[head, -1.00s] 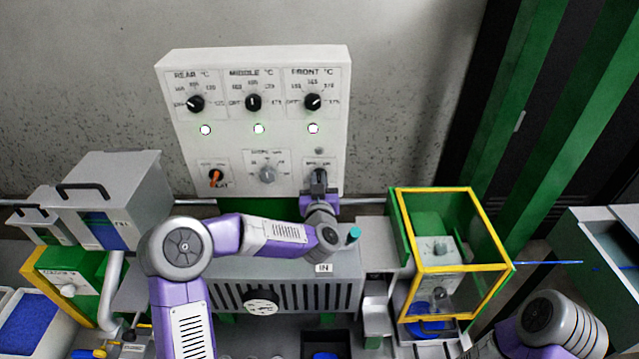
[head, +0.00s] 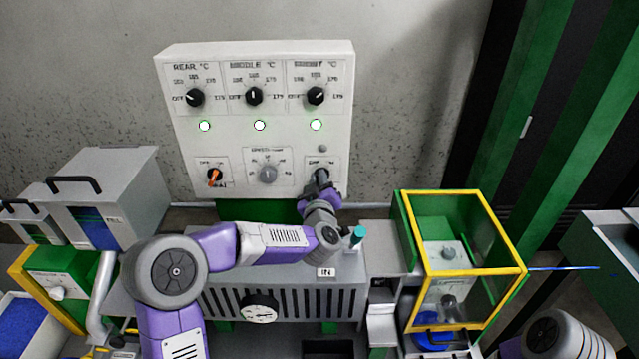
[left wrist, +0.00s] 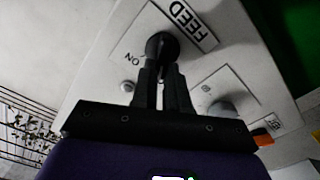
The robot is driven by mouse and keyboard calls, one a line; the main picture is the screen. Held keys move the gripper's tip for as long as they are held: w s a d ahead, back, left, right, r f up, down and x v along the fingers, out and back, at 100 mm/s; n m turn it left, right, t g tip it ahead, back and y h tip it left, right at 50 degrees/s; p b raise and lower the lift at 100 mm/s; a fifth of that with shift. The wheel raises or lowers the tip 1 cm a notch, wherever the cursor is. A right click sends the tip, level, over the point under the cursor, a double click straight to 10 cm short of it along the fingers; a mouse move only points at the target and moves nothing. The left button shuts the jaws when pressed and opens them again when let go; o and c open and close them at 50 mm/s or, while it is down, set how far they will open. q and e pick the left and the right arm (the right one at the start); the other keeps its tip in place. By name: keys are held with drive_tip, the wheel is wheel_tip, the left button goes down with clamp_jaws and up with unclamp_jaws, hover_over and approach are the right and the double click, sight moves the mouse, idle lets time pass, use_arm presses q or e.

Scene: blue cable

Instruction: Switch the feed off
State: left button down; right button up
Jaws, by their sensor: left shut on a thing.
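The white control panel (head: 338,120) stands upright at the back. Its feed switch (left wrist: 160,46), a black knob on a plate marked FEED and ON, shows in the left wrist view. My left gripper (left wrist: 162,75) has its dark fingers closed around this knob. In the head view my left gripper (head: 320,180) is at the panel's lower right and hides most of the knob and its label. The knob's pointing direction is hard to make out. A small lamp (head: 322,148) above the switch looks grey and unlit. My right gripper is not in view.
An orange-handled switch (head: 214,176) and a grey speed knob (head: 268,173) sit left of the feed switch. Three black dials (head: 254,96) have lit lamps below. A yellow-framed guard box (head: 463,260) stands right, with a blue cable (head: 565,268) leaving it.

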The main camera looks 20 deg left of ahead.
use_arm(q)
drive_tip(key=c, duration=1.1)
unclamp_jaws()
drive_tip(key=shift+c, duration=0.2)
drive_tip(key=shift+r, duration=0.1)
wheel_tip(320, 180, up, 10)
drive_tip(key=shift+f+p, duration=0.1)
drive_tip(key=shift+p, duration=1.1)
